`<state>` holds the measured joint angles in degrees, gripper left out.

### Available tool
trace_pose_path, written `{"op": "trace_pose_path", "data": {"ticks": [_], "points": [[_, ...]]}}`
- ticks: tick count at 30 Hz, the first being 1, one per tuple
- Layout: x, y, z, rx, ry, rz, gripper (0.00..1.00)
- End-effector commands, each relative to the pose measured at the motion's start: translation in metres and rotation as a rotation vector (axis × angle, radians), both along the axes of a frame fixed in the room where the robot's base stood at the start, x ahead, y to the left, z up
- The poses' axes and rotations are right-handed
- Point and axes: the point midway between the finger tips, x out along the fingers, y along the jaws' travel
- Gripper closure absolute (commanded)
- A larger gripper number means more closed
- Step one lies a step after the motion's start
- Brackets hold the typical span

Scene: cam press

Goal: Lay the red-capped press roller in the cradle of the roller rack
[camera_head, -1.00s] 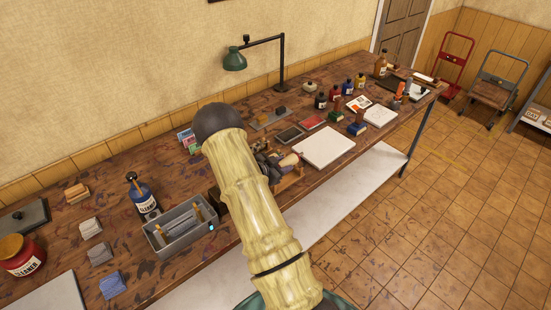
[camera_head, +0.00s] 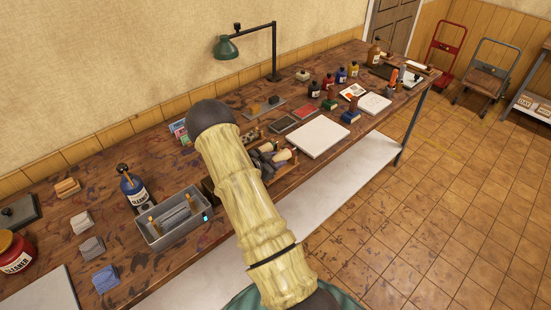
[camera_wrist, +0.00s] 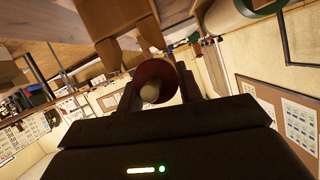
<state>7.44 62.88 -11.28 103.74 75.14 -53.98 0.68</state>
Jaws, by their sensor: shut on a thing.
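The red-capped press roller (camera_wrist: 168,72) is in my gripper (camera_wrist: 157,84). The wrist view sees it nearly end-on, with a dark red round cap and a pale stub (camera_wrist: 150,92) at its middle. Both dark fingers are shut on it. In the head view my gripper and the held roller are hidden behind my pale arm. A low wooden stand (camera_head: 285,168) on the bench, just right of my arm, has dark and cream rollers on it and may be the roller rack. My arm covers part of it, and I cannot make out its cradle.
A grey bin (camera_head: 152,238) with metal bars inside stands on the bench (camera_head: 60,222) left of my arm, beside a blue cleaner bottle (camera_head: 133,188). A white slab (camera_head: 319,138), ink bottles and a green lamp (camera_head: 226,48) stand farther along.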

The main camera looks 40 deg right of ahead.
Motion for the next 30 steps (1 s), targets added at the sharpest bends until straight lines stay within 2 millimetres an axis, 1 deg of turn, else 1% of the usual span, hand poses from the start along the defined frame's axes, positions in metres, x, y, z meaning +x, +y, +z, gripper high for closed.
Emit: {"op": "trace_pose_path", "data": {"ticks": [1,3,9,30], "points": [[0.0,0.0,-0.007,-0.002,0.0,0.0,0.97],[0.0,0.0,-0.012,-0.002,-0.001,0.001,0.97],[0.001,0.0,-0.02,-0.002,-0.001,0.0,0.97],[0.0,0.0,-0.02,-0.002,-0.001,0.0,0.97]]}}
